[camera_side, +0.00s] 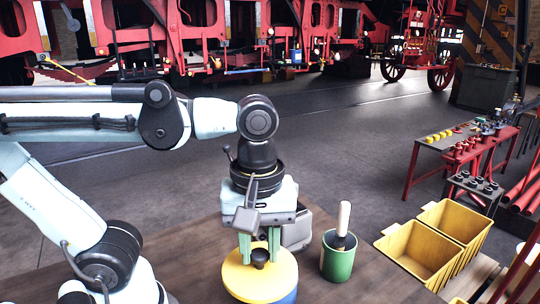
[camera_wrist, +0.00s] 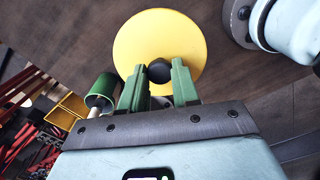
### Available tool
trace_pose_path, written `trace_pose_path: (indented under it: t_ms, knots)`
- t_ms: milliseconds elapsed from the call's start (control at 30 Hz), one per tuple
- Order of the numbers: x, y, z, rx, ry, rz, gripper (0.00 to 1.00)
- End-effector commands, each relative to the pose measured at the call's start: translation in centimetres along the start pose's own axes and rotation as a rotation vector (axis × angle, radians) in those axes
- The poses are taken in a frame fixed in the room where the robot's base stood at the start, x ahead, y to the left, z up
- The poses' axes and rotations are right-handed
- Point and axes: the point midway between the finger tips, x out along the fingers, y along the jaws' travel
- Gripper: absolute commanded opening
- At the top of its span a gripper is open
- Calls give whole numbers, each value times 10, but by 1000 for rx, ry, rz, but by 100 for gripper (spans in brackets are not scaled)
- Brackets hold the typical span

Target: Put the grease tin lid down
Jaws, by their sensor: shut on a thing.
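The grease tin lid (camera_side: 243,279) is a round yellow disc with a dark knob (camera_side: 260,257) in its middle. The lid also shows in the wrist view (camera_wrist: 150,35). My gripper (camera_side: 260,252) points down with its green fingers shut on the knob, which shows between the fingertips in the wrist view (camera_wrist: 159,71). In the side view the lid is low over the wooden table, nearly level. A blue edge (camera_side: 290,298), perhaps the tin, shows below its right side. Whether the lid touches it or hangs above it I cannot tell.
A green cup (camera_side: 338,262) with a pale-handled tool in it stands close to the right of the lid. A grey rounded thing (camera_side: 298,234) is behind my gripper. Yellow bins (camera_side: 415,250) stand beyond the table's right edge. Bare table (camera_side: 200,262) lies left of the lid.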

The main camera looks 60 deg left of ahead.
Motion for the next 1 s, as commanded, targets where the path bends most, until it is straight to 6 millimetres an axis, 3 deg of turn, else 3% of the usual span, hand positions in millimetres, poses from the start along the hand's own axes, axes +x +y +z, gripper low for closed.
trace_pose_path:
  t_ms: [300, 600, 800, 1000]
  knots:
    - [22, -18, -74, -629, 1, 1, 0]
    - [38, -48, -121, -1102, 1, 1, 0]
    - [43, -58, -133, -1234, 1, 1, 0]
    - [55, -72, -150, -1257, 1, 1, 0]
